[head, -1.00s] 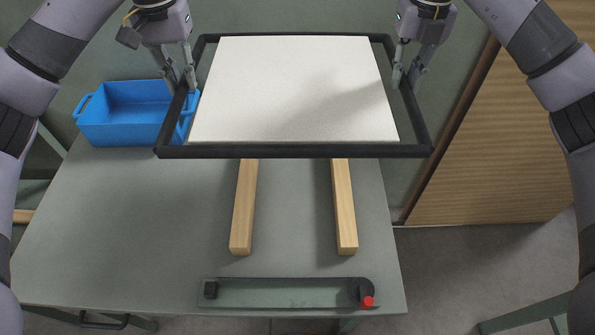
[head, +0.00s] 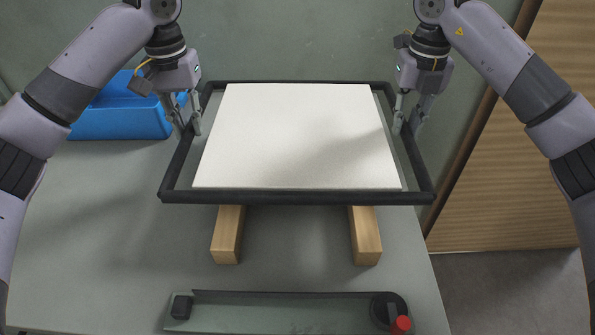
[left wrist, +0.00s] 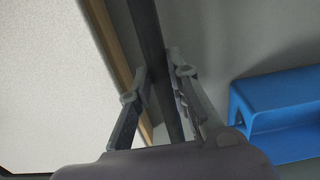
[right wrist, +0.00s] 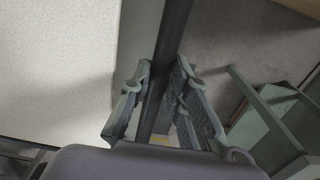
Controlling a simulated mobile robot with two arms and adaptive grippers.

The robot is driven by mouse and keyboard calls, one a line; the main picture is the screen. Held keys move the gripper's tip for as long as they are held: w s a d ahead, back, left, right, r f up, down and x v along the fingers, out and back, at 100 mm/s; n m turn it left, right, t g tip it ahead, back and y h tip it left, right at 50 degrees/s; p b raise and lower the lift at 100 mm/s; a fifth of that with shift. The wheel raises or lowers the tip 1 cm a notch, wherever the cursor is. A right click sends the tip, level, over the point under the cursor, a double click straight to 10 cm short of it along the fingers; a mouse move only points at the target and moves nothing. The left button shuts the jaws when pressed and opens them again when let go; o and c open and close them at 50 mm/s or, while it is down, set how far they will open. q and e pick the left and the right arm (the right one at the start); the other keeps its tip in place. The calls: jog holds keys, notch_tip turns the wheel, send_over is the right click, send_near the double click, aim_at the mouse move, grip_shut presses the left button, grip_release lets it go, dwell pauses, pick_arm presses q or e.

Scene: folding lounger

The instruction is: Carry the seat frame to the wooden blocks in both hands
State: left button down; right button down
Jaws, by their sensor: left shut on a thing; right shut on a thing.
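The seat frame (head: 300,197) is a black rectangular frame around a white panel (head: 300,135). It is held roughly level over the table in the head view. My left gripper (head: 187,130) is shut on its left side bar, which also shows between the fingers in the left wrist view (left wrist: 160,85). My right gripper (head: 406,128) is shut on its right side bar, seen between the fingers in the right wrist view (right wrist: 165,75). Two wooden blocks (head: 228,240) (head: 365,240) lie lengthwise on the table, their far parts hidden under the frame. I cannot tell whether the frame touches them.
A blue bin (head: 120,122) stands at the back left, close to my left gripper; it also shows in the left wrist view (left wrist: 275,100). A green tray (head: 285,315) with a red knob lies at the table's front. The table (head: 110,230) is clear at left.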

pick_arm(q)
jog(key=shift+f, duration=0.4)
pick_arm(e)
jog(key=shift+f, duration=0.4)
pick_arm(q)
jog(key=shift+f, duration=0.15)
pick_arm(e)
jog(key=shift+f, duration=0.15)
